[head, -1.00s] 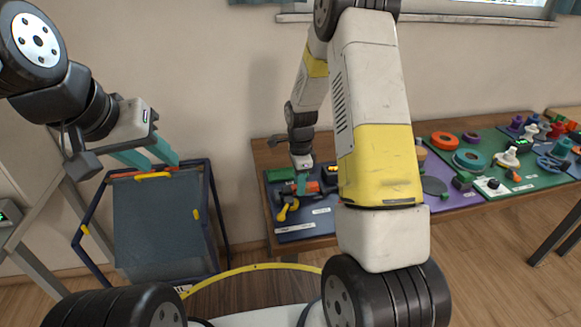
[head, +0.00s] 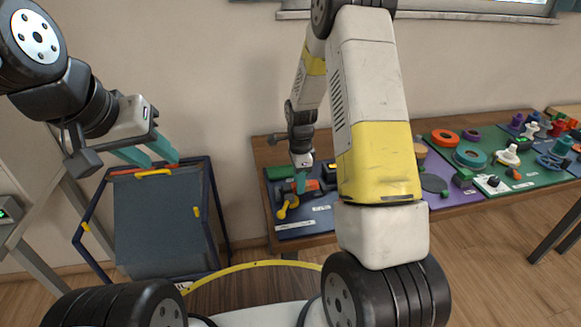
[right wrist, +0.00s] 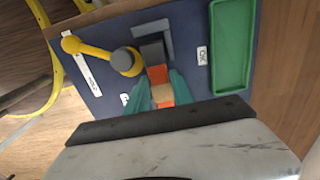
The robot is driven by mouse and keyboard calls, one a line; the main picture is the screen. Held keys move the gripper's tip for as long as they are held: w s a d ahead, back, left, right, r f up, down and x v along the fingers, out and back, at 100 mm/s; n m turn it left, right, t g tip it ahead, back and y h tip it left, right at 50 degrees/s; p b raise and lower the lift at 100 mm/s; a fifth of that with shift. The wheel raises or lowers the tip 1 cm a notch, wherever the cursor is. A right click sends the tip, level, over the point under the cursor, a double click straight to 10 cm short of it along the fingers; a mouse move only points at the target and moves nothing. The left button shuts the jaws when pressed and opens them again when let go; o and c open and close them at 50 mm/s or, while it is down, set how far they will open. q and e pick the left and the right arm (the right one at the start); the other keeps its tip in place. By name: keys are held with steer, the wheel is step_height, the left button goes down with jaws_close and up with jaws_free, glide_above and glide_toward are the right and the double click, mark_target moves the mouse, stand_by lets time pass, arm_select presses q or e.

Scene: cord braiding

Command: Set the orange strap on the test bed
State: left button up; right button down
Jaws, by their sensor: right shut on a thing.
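My right gripper (right wrist: 156,94) has its teal fingers shut on an orange piece with a tan end, which I take as the orange strap (right wrist: 157,75). The strap is low over a dark blue board (right wrist: 100,32). Its far end meets a dark grey block (right wrist: 152,51) inside a grey L-shaped bracket (right wrist: 164,30); I cannot tell whether they touch. I cannot tell which part is the test bed. My left gripper (head: 152,157) is open and empty at the left.
A yellow tool with a round grey knob (right wrist: 124,60) lies close beside the right gripper. A green tray (right wrist: 232,45) is on its other side. The table (head: 262,152) carries more boards with several coloured parts to the right. A blue-framed panel (head: 155,225) stands below my left gripper.

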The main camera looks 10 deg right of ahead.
steer(key=shift+f, duration=0.4)
steer(key=shift+f, duration=0.15)
steer(key=shift+f, duration=0.25)
steer(key=c, duration=1)
jaws_free()
steer(key=shift+r, duration=0.1)
steer(key=shift+r, duration=3.9)
